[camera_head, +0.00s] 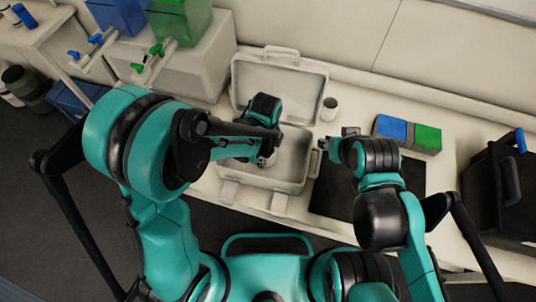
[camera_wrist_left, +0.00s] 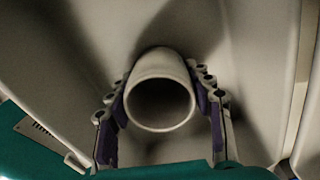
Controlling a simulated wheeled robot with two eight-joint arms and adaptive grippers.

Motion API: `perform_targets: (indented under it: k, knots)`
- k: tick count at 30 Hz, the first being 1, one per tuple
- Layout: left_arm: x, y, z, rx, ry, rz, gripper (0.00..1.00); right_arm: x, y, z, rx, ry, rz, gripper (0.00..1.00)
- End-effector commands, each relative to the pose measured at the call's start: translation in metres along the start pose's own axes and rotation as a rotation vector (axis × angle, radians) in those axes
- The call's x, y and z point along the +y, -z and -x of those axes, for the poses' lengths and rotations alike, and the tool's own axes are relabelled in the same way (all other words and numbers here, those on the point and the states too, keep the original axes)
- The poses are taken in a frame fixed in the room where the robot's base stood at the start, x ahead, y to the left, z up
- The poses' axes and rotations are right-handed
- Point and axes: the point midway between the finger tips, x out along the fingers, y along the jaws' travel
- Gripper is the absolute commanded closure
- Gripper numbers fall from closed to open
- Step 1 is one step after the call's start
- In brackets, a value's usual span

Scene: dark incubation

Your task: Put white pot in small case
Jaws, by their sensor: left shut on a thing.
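The small case (camera_head: 258,198) is a pale open box on the table, with its lid (camera_head: 290,85) raised at the back. My left gripper (camera_head: 264,150) reaches down inside the case, partly hidden behind its arm. In the left wrist view its fingers (camera_wrist_left: 160,115) lie on both sides of a white pot (camera_wrist_left: 160,68), shut on it. The pot's round, dark opening faces the camera, with the pale case interior around it. Whether the pot touches the case floor cannot be told. My right gripper (camera_head: 322,144) is near the case's right edge; its jaws are too small to judge.
Another white pot (camera_head: 329,108) stands on the table just right of the raised lid. A blue and green box (camera_head: 408,134) lies farther right, behind a dark mat (camera_head: 333,200). A black container (camera_head: 505,185) stands at the far right. Racks with blue and green items are at upper left.

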Motion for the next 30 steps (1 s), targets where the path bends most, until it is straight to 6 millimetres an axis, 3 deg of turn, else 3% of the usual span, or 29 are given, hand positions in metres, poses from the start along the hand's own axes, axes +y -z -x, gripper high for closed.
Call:
perform_targets:
  k: [6, 7, 9, 20, 23, 30]
  knots:
    - [0.0, 0.0, -0.004, 0.0, 0.0, 0.0, 0.79, 0.0, -0.002, -0.003, 0.0, 0.0, 0.0, 0.6]
    - [0.0, 0.0, -0.003, 0.0, 0.0, 0.0, 0.4, 0.0, -0.002, -0.002, 0.0, 0.0, 0.0, 0.6]
    - [0.0, 0.0, -0.002, 0.0, 0.0, 0.0, 0.28, 0.0, -0.001, -0.002, 0.0, 0.0, 0.0, 0.6]
    - [0.0, 0.0, 0.002, 0.0, 0.0, 0.0, 0.28, 0.0, 0.001, 0.001, 0.0, 0.0, 0.0, 0.6]
    - [0.0, 0.0, 0.014, 0.0, 0.0, 0.0, 0.28, 0.0, 0.004, 0.005, 0.0, 0.0, 0.0, 0.6]
    - [0.001, 0.0, 0.068, 0.0, 0.0, 0.0, 0.28, 0.0, 0.015, 0.021, 0.0, 0.0, 0.0, 0.6]
